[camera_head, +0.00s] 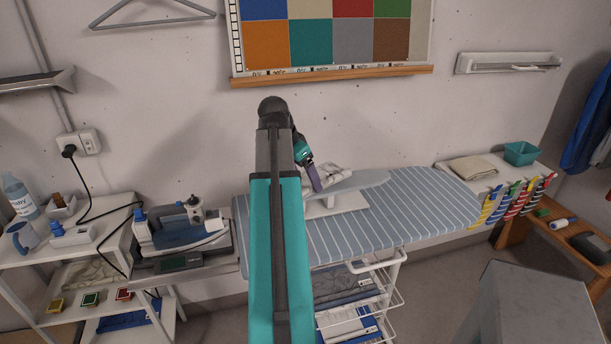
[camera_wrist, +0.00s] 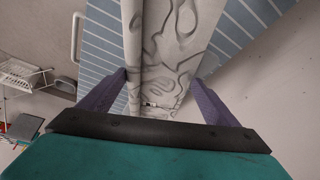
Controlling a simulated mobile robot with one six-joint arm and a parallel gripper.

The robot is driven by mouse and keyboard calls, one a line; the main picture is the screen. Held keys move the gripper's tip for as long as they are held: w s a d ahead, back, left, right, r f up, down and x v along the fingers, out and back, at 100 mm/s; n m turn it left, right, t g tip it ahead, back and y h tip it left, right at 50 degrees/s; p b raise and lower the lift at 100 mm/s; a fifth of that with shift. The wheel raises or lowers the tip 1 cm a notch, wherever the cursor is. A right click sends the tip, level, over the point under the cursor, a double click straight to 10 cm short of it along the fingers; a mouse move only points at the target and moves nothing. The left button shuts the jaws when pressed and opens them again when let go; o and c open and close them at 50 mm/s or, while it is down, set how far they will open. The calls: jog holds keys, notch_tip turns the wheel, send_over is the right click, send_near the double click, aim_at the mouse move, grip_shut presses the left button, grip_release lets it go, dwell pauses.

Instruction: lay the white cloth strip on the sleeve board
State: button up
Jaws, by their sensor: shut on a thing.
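My gripper (camera_head: 315,186) reaches down over the near end of the sleeve board (camera_head: 364,181), a small grey-blue board on a white stand. The white cloth strip (camera_head: 331,172) shows as a pale crumpled shape just behind my fingers. Whether the strip touches the sleeve board cannot be told; my gripper and the cloth hide part of that end.
The sleeve board stands on a blue striped ironing board (camera_head: 425,205). An iron station (camera_head: 180,228) is at the left, beside a white shelf (camera_head: 105,240). A wire rack (camera_head: 350,300) is below. A folded beige cloth (camera_head: 473,168) and teal bin (camera_head: 521,153) stand right.

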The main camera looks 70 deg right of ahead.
aim_at(305, 175)
jog(key=shift+w+d+f+p, duration=0.1)
jog(key=shift+w+d+p, duration=0.15)
jog(key=shift+d, duration=0.6)
jog(key=shift+w+d+f+p, duration=0.1)
jog(key=shift+w+d, duration=0.1)
jog(key=shift+d, duration=0.65)
jog(key=shift+w+d+p, duration=0.2)
jog(key=shift+d+p, duration=0.1)
jog(key=shift+d, duration=0.45)
jog(key=shift+a+f, duration=0.15)
jog(key=shift+f, duration=0.2)
jog(key=shift+f+p, duration=0.65)
jog(key=shift+f, duration=0.8)
jog(key=shift+f, duration=0.1)
jog(key=o, duration=1)
